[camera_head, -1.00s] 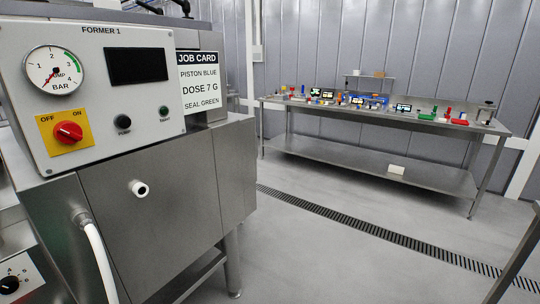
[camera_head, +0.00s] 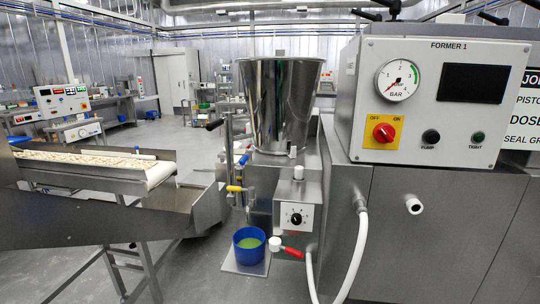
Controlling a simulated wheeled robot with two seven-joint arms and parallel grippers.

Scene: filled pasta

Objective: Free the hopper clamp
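The steel hopper (camera_head: 283,105) stands upright on the filling machine, left of the FORMER 1 panel (camera_head: 440,65). Left of the hopper is an upright metal rod (camera_head: 228,150) with a black-ended handle (camera_head: 214,125) near its top. A yellow handle (camera_head: 236,188) sits lower down beside the machine. I cannot tell for certain which of these parts is the hopper clamp. A red-handled valve (camera_head: 292,252) is at the bottom front. Neither of my grippers is in view.
A blue bucket (camera_head: 249,246) with greenish contents stands on a plate below the hopper. A conveyor (camera_head: 95,165) carrying pale pieces is at left. A white hose (camera_head: 356,250) hangs from the former's front. Workbenches stand further back.

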